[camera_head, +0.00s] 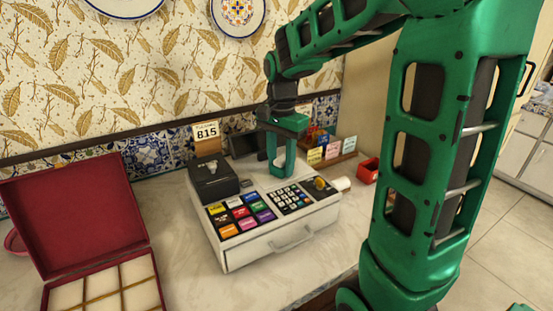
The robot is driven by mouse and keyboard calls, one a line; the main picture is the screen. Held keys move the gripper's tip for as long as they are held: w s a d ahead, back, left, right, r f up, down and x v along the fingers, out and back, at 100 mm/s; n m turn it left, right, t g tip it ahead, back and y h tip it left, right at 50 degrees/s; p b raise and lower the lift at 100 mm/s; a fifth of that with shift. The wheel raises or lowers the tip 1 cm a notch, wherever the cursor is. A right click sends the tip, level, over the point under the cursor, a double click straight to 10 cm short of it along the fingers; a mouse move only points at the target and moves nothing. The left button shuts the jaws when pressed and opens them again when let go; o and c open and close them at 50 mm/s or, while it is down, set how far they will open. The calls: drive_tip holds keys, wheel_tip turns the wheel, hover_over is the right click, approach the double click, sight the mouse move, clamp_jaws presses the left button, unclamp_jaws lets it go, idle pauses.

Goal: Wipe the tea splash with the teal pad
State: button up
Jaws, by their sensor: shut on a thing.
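My gripper (282,170) points down over the back of a white cash register, just behind its number keys. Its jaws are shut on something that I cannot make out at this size. I cannot pick out the teal pad or the tea splash in the head view. My green arm covers much of the right side, and the register hides part of the counter behind it.
The white register (265,244) with coloured keys stands on the marble counter (188,272). An open red box (75,220) with compartments is at left. A card rack (335,160) and a small red container (369,170) are behind. A patterned wall backs the counter.

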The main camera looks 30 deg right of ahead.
drive_tip(key=shift+d, duration=0.35)
drive_tip(key=shift+d+f, duration=0.1)
drive_tip(key=shift+d, duration=0.65)
drive_tip(key=shift+a, duration=0.1)
drive_tip(key=shift+a, duration=1.8)
drive_tip(key=shift+w+a+r, duration=0.1)
drive_tip(key=shift+a+r, duration=0.05)
drive_tip(key=shift+r, duration=3.9)
